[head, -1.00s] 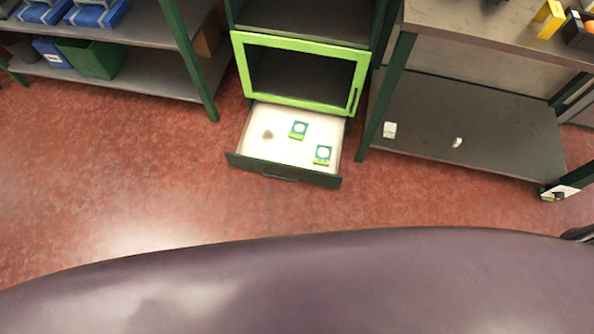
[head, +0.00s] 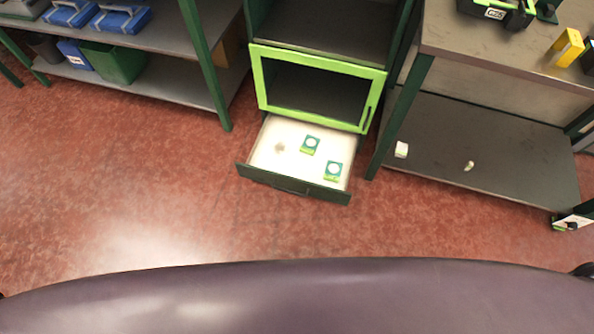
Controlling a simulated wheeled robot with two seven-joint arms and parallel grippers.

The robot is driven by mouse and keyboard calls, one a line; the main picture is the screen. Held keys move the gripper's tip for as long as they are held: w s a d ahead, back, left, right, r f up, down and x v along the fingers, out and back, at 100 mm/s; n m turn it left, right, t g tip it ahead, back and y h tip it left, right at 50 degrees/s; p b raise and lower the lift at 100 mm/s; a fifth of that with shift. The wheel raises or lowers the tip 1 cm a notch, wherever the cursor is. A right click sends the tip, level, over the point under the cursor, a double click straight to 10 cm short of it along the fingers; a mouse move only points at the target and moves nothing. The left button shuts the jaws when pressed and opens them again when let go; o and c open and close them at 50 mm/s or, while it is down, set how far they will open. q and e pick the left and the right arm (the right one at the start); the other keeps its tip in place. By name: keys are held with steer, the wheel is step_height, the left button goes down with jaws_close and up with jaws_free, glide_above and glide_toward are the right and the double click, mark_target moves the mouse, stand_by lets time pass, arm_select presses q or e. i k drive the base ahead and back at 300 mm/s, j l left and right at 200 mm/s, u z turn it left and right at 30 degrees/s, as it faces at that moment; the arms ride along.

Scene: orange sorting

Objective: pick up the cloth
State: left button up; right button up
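I cannot make out a cloth in the head view. An open drawer (head: 262,178) at the middle, low under a cabinet, has a pale inside. In it lie two small green boxes with white round marks, one at the back (head: 310,145) and one at the front right (head: 333,171). A faint greyish patch (head: 280,147) shows on the drawer floor at left, and I cannot tell what it is. Neither of my grippers is in view.
A green-framed cabinet door (head: 318,61) sits above the drawer. A bench (head: 515,140) at right holds a small white box (head: 401,150) and a small pale item (head: 468,166) on its lower shelf. Shelves with blue and green bins (head: 120,62) stand left. Red floor between is clear.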

mark_target(401, 147)
steer(key=z, duration=1.1)
